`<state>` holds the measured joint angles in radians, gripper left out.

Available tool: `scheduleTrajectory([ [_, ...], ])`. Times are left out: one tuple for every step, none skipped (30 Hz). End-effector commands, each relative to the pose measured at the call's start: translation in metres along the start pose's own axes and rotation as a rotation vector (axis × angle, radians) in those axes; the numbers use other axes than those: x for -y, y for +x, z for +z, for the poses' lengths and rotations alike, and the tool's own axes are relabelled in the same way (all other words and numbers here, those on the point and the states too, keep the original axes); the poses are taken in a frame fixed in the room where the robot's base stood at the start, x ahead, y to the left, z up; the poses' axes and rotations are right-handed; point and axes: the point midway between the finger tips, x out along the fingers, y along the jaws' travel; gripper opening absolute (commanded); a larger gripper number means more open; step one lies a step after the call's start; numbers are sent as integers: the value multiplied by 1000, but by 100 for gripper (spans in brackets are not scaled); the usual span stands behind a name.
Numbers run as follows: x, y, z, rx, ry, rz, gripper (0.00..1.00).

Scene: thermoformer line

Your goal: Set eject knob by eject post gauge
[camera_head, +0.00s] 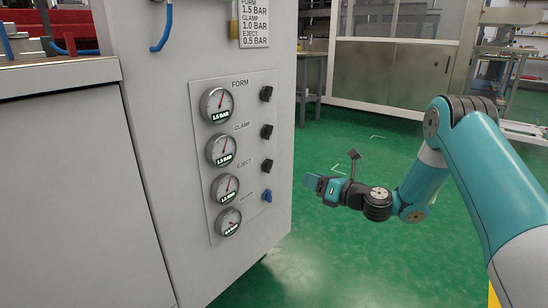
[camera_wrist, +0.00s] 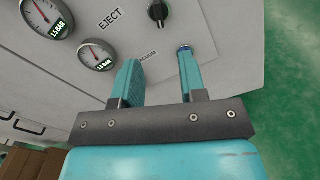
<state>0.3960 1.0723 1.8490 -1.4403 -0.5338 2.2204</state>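The eject knob (camera_head: 267,165) is a small black knob right of the EJECT label, third down the panel's knob column. It also shows in the wrist view (camera_wrist: 158,12), beyond the gap between my fingertips. The eject gauge (camera_head: 225,188) is a round white dial with a red needle. In the wrist view the gauge beside the EJECT label (camera_wrist: 97,55) seems to read 1.5 BAR. My gripper (camera_head: 318,184) is open and empty, right of the panel and apart from it. Its fingers (camera_wrist: 158,70) stand wide apart. A placard (camera_head: 253,24) lists EJECT 0.5 BAR.
A blue knob (camera_head: 267,196) sits below the eject knob; in the wrist view it lies just past my right fingertip. The form knob (camera_head: 266,93) and clamp knob (camera_head: 267,131) are above. Green floor (camera_head: 365,255) right of the cabinet is clear.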

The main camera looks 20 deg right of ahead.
Motion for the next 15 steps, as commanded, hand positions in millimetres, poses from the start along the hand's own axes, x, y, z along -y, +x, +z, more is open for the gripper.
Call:
scheduleTrajectory([
  [-3,3,7,-2,2,1,38],
  [-3,4,7,-2,2,1,38],
  [-3,6,8,-2,3,1,38],
  [-3,7,8,-2,3,1,38],
  [-3,8,8,-2,2,2,38],
  [-3,10,7,-3,2,2,38],
  [-3,11,8,-3,2,2,38],
  [-3,12,7,-3,2,2,38],
  [-3,14,7,-3,1,2,38],
  [-4,15,6,-3,1,2,38],
  [-4,16,6,-3,1,1,38],
  [-4,17,6,-3,1,1,38],
  [-4,18,6,-3,1,1,38],
  [-5,19,5,-3,1,1,38],
  [-5,20,5,-4,2,1,38],
])
